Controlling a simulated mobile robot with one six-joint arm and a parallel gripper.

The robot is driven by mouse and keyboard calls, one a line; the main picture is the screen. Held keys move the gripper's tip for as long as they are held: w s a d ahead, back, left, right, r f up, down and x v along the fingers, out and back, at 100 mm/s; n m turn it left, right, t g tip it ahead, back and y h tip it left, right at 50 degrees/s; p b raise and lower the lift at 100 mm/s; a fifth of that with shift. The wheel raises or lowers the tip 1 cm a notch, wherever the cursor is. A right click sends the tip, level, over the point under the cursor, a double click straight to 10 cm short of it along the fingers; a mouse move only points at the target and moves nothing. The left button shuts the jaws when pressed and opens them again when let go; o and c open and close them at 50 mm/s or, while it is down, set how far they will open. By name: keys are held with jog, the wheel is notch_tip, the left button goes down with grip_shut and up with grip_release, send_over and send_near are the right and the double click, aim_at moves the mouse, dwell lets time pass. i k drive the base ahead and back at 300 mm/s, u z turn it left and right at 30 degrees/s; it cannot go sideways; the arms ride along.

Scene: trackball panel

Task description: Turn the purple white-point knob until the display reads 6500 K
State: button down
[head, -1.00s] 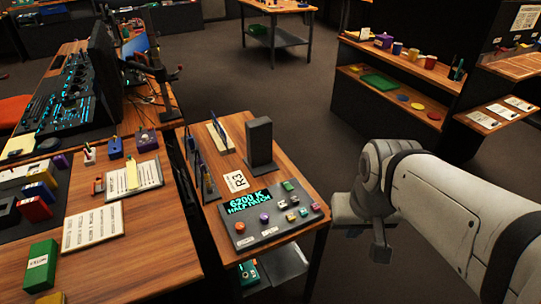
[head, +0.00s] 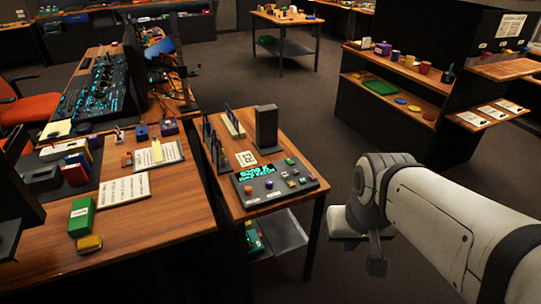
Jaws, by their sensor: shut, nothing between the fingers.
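The control panel (head: 275,195) lies on the small wooden table. Its green display (head: 257,173) is blurred now; it looks like 6200 K with HALF PATCH below. The purple knob (head: 269,184) sits on the panel just below the display, right of an orange knob (head: 248,190). My gripper (head: 376,266) hangs to the right of the table, well apart from the panel, pointing down. It is shut and empty.
A dark upright block (head: 266,127) and a rack (head: 218,150) stand behind the panel. A larger desk (head: 150,215) is at left, with a green box (head: 81,216). A shelf unit (head: 400,100) is at the back right. Open floor lies between.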

aim_at(269, 184)
jog(key=z, duration=0.05)
jog(key=k, duration=0.15)
jog(key=u, duration=0.3)
jog(key=i, duration=1)
jog(key=z, duration=0.45)
jog(key=k, duration=0.6)
jog(key=u, duration=0.4)
jog(key=i, duration=0.5)
jog(key=u, duration=0.1)
